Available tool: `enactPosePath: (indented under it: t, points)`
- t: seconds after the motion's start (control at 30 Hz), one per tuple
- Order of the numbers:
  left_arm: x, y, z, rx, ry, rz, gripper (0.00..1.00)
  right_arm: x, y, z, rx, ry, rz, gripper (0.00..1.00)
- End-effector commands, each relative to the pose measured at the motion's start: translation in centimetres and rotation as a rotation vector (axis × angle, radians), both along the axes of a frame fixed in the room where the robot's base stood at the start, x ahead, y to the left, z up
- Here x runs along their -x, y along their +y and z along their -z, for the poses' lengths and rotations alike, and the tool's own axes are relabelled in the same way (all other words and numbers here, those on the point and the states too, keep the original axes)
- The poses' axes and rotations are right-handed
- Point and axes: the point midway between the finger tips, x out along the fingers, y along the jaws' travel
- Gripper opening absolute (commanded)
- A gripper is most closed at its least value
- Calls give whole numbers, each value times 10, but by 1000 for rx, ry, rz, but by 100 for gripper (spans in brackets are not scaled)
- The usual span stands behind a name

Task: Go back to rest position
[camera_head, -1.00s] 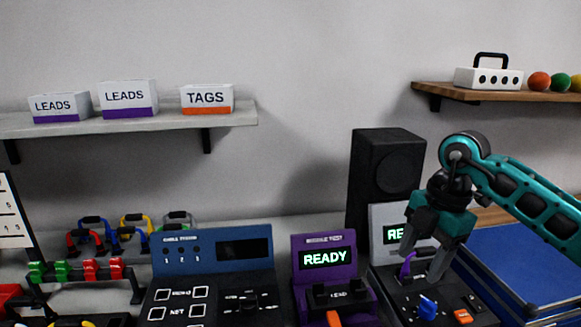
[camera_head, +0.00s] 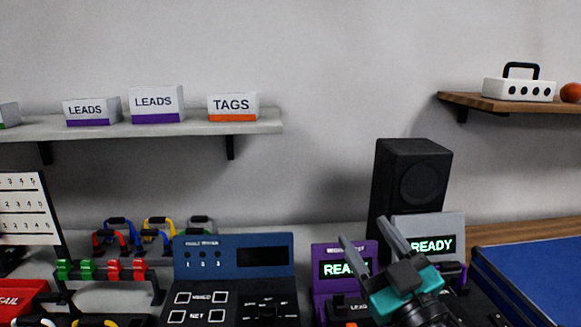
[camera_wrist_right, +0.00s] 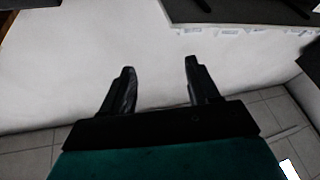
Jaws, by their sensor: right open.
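My right gripper (camera_head: 366,244) is teal and grey. In the head view it is at the lower right, fingers pointing up and to the left, in front of the purple tester (camera_head: 330,255) and the grey tester (camera_head: 424,232). Both testers show a green READY, the purple one partly covered by a finger. In the right wrist view the fingers (camera_wrist_right: 159,80) are apart with nothing between them, against a pale surface. My left gripper is in neither view.
A blue tester (camera_head: 235,250) stands left of the purple one, with colored clips (camera_head: 104,270) on a rack further left. A black speaker-like box (camera_head: 412,185) stands behind. A blue mat (camera_head: 535,275) lies at right. Shelves (camera_head: 185,129) hold labelled boxes.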

Motion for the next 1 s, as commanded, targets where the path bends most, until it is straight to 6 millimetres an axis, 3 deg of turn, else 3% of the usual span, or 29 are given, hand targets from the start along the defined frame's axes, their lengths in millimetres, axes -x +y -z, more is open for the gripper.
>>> enactPosePath:
  t: [0.17, 0.3, 0.43, 0.6, 0.9, 1.0]
  points:
    - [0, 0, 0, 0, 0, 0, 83, 18, -54, 80, -71, 381, 274, 60]
    - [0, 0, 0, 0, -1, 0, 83, 62, -82, 151, -54, 732, 407, 60]
    - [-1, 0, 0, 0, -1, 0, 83, 110, -92, 199, -11, 1009, 449, 60]
    - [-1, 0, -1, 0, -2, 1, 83, 165, -93, 234, 44, 1271, 438, 60]
    - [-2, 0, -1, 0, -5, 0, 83, 253, -87, 263, 134, 1622, 345, 60]
    - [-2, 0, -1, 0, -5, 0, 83, 240, -84, 273, 126, 1570, 337, 60]
